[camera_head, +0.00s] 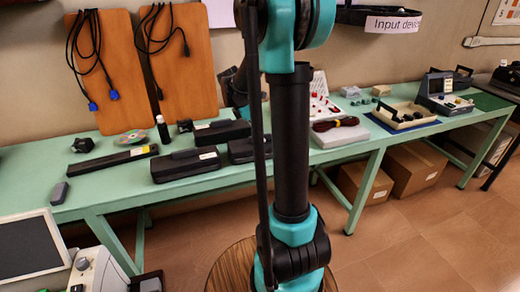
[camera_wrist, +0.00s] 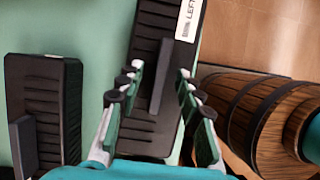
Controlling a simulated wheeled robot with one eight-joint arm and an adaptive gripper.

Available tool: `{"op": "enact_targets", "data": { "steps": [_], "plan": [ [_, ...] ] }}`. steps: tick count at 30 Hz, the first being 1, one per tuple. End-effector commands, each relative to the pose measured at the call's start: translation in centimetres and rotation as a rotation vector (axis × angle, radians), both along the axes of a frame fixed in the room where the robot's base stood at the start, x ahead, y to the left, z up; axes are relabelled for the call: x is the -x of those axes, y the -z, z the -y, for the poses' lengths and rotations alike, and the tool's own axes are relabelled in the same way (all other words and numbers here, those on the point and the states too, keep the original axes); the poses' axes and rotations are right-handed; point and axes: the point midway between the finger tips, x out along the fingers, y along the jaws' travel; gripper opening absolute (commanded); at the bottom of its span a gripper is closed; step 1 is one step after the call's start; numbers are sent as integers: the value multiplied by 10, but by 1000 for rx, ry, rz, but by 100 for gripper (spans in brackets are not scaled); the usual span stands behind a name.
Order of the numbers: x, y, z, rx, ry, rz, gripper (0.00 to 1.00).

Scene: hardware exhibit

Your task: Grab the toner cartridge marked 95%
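In the wrist view a black toner cartridge (camera_wrist: 153,130) with a raised central ridge lies on the green table. Its white label (camera_wrist: 188,18) reads "LEFT"; the percentage is out of frame, so I cannot read 95%. My gripper (camera_wrist: 157,74) is open, with one finger on each side of the ridge, apart from it. A second black cartridge (camera_wrist: 48,95) lies to the left. In the head view, black cartridges lie on the table (camera_head: 186,164), behind it (camera_head: 221,132), and partly behind my arm (camera_head: 242,151). Their labels are too small to read. My gripper is hidden there.
A long black bar with a yellow label (camera_head: 112,160) lies at the table's left. A wooden barrel (camera_wrist: 262,120) stands beside the table edge. Cardboard boxes (camera_head: 413,168) are under the table.

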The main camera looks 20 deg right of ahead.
Motion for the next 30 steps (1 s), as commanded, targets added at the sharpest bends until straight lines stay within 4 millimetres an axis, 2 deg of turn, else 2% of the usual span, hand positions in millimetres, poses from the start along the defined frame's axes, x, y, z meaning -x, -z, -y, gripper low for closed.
{"op": "enact_targets", "data": {
  "steps": [5,14,30],
  "plan": [
    [0,0,0,0,0,0,36],
    [0,0,0,0,0,0,0],
    [0,-1,0,1,0,0,0]
  ]
}}
